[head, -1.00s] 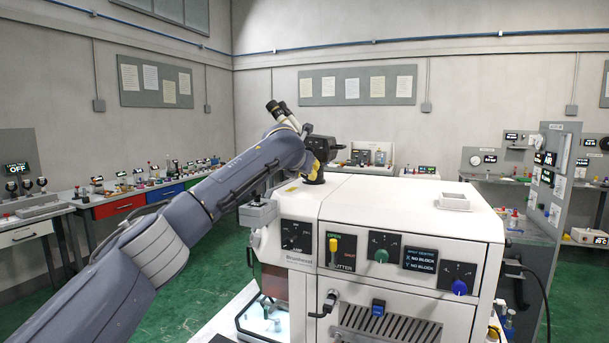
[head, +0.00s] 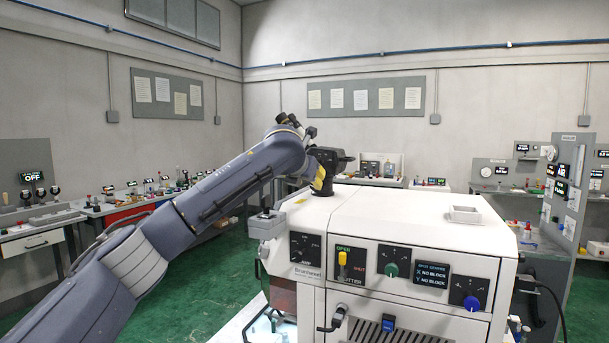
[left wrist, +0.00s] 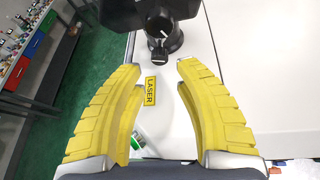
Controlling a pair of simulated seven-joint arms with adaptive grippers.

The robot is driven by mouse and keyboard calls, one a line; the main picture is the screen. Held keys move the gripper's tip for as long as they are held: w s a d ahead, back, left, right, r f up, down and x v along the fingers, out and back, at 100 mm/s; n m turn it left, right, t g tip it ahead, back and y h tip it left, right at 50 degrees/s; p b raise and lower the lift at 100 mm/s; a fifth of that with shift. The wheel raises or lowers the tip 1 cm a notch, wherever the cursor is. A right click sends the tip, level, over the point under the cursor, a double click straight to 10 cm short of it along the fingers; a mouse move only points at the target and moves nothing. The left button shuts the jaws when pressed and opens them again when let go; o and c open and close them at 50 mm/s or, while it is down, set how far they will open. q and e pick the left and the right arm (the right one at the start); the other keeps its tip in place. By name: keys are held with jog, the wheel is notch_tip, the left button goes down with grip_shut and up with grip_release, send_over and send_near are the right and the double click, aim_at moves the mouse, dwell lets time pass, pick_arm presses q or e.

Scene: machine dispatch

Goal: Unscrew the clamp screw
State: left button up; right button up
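A black post with a small dark knob (left wrist: 159,57), likely the clamp screw, rises from the white machine top in the left wrist view. It carries a black head (left wrist: 148,10) at the frame's top edge. In the head view, this black head (head: 329,163) stands at the machine's back left, and the knob cannot be made out. My left gripper (left wrist: 160,70) has yellow fingers spread apart and empty. Its fingertips are on either side of the knob's near end, with visible gaps. It also shows in the head view (head: 320,178), partly hidden by my wrist. My right gripper is not in view.
The white machine (head: 410,212) has a yellow shutter lever (head: 342,259), a green knob (head: 391,270) and a blue knob (head: 472,303) in front. A yellow LASER label (left wrist: 151,91) lies near the left finger. A small white tray (head: 464,214) is on top at right.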

pick_arm(q)
jog(key=shift+v, duration=2.65)
